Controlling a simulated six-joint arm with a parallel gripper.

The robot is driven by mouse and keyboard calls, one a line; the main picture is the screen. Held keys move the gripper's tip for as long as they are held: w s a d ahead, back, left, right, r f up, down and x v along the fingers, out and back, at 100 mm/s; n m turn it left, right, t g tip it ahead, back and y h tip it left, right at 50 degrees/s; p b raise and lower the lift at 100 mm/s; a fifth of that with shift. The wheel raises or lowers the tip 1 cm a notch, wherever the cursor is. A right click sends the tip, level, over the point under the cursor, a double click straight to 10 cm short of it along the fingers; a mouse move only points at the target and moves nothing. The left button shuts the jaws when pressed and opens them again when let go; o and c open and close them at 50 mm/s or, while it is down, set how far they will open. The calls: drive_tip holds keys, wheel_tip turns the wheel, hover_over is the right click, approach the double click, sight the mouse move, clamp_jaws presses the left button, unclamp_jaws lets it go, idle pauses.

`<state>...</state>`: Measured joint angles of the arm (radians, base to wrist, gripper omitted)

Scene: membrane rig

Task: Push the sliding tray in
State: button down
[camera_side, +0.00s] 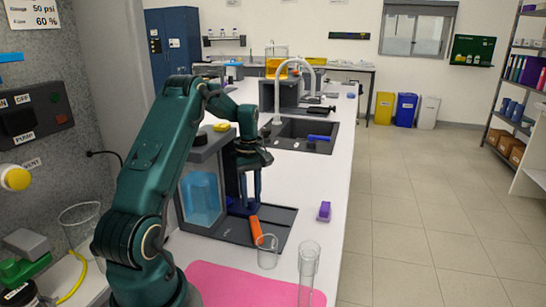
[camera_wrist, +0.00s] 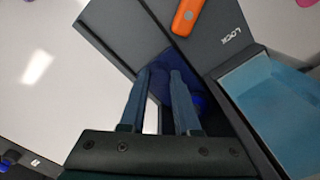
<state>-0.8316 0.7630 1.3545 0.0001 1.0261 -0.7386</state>
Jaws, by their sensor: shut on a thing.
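The membrane rig is a dark grey housing with a pale blue window (camera_side: 202,200) on a flat dark grey base (camera_side: 277,222). The window also shows at the right of the wrist view (camera_wrist: 275,105). An orange lever (camera_side: 256,229) lies on the base, beside a "LOCK" label in the wrist view. My gripper (camera_side: 244,205) points down beside the housing. In the wrist view my fingers (camera_wrist: 160,72) are shut on a dark blue part (camera_wrist: 177,62), partly hidden by them. I cannot tell how far the sliding tray stands out, or its exact outline.
A clear beaker (camera_side: 267,251) and a tall clear cylinder (camera_side: 308,268) stand in front of the base, near a pink mat (camera_side: 235,283). A purple block (camera_side: 324,211) lies to the right. A sink (camera_side: 305,134) is farther back. White bench right of the base is mostly clear.

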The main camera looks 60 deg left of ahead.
drive_tip(key=shift+s+a, duration=0.55)
drive_tip(key=c, duration=0.6)
unclamp_jaws()
drive_tip(key=shift+w+d, duration=0.1)
